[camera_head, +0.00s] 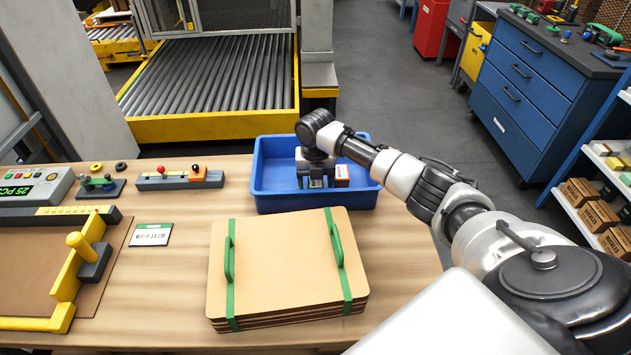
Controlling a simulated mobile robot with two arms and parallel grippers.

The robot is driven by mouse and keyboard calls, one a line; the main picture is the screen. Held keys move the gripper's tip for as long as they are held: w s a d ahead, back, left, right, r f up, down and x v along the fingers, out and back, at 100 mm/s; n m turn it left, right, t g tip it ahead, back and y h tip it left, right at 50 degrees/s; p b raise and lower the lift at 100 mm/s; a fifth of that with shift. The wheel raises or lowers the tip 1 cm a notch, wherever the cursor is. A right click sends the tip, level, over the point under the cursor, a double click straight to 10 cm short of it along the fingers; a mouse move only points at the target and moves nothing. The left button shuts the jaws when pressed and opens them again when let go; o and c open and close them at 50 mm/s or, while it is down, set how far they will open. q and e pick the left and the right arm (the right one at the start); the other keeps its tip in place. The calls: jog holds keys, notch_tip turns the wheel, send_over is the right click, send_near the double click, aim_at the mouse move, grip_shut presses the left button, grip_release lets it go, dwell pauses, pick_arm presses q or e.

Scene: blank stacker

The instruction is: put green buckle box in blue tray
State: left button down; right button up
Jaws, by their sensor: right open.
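The blue tray (262,203) stands at the back edge of the wooden table. My right gripper (316,181) points down inside the tray, with its jaws open. A small brown box (342,173) with a pale label is in the tray, just right of the gripper. Something with a pale label shows between the fingers, too small to make out. I cannot tell whether either is the green buckle box. The gripper hides part of the tray floor. My left gripper is out of view.
A stack of cardboard sheets (285,270) with green straps and handles lies in front of the tray. A label card (151,235), a grey block with knobs (180,179) and a yellow-edged fixture (70,285) are on the left. Shelves with small boxes (597,215) stand right.

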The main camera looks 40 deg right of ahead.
notch_tip(320, 180, up, 12)
jog(key=shift+f, duration=0.2)
jog(key=shift+f, duration=0.1)
dwell(0.5)
